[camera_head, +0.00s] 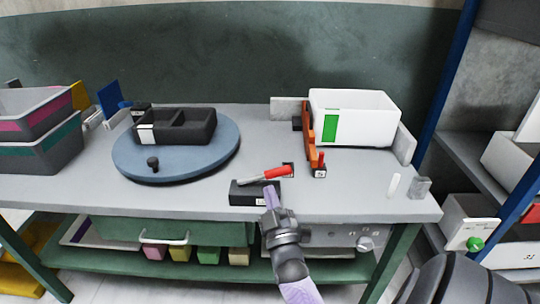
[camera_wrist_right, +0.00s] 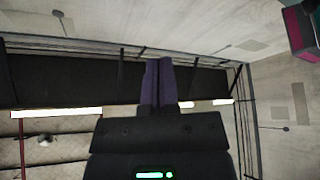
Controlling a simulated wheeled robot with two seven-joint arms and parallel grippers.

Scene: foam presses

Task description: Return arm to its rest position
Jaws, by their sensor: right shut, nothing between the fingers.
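My right gripper (camera_head: 270,196) rises from the bottom middle of the head view, in front of the table's front edge. Its fingers are together with nothing between them. In the head view its tips overlap the right end of a black block (camera_head: 242,194); whether they touch cannot be told. In the right wrist view the purple fingers of the right gripper (camera_wrist_right: 160,78) are side by side and point at the ceiling and wall. My left gripper is not in view.
The grey table (camera_head: 335,205) holds a blue turntable (camera_head: 125,160) with a black tray (camera_head: 200,125), a red-handled tool (camera_head: 276,173) behind the block, and a white bin (camera_head: 370,120). Grey bins (camera_head: 40,150) stand left. Below is a shelf (camera_head: 210,268). Floor space lies in front.

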